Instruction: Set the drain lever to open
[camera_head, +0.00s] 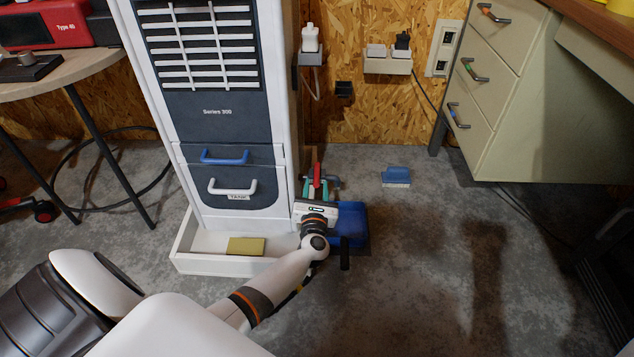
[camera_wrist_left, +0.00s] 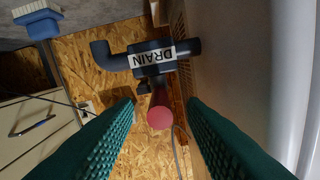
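The drain lever has a red handle (camera_head: 317,174), low beside the right side of the white Series 300 cabinet (camera_head: 217,110). In the left wrist view the handle's round red end (camera_wrist_left: 160,117) faces me, below a dark valve with a white DRAIN label (camera_wrist_left: 152,56). My left gripper (camera_head: 317,188) is at the handle. Its green fingers are open in the left wrist view (camera_wrist_left: 161,106), one on each side of the red end, with a gap on both sides. Most of the valve is hidden behind the gripper in the head view. My right gripper is not in view.
The cabinet stands in a white tray (camera_head: 222,266) with a yellow sponge (camera_head: 246,246). A blue container (camera_head: 357,222) is partly hidden by my left gripper. A blue brush (camera_head: 396,176) lies on the floor.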

